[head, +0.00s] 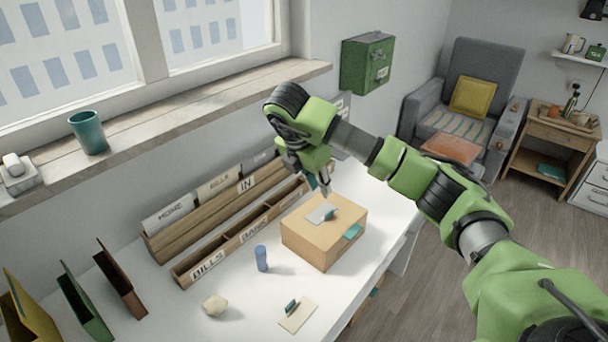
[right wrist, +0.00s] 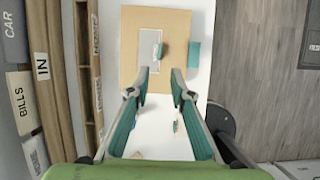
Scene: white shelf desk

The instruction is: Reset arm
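My right gripper (head: 325,188) is above the light wooden box (head: 305,250) on the white desk (head: 225,305). In the right wrist view its fingers (right wrist: 160,82) are spread apart with nothing between them. The box top (right wrist: 125,45) shows ahead of the fingertips, with a grey plate (head: 317,213) and a small teal piece on it. A teal tab (head: 352,233) sits at the box's right edge. My left gripper is in neither view.
A labelled wooden sorter (head: 225,240) stands along the wall side. A blue cylinder (head: 261,258), a pale lump (head: 215,305) and a card with a clip (head: 298,315) lie in front. Upright folders (head: 120,280) stand at left. A green wall box (head: 367,63) hangs behind.

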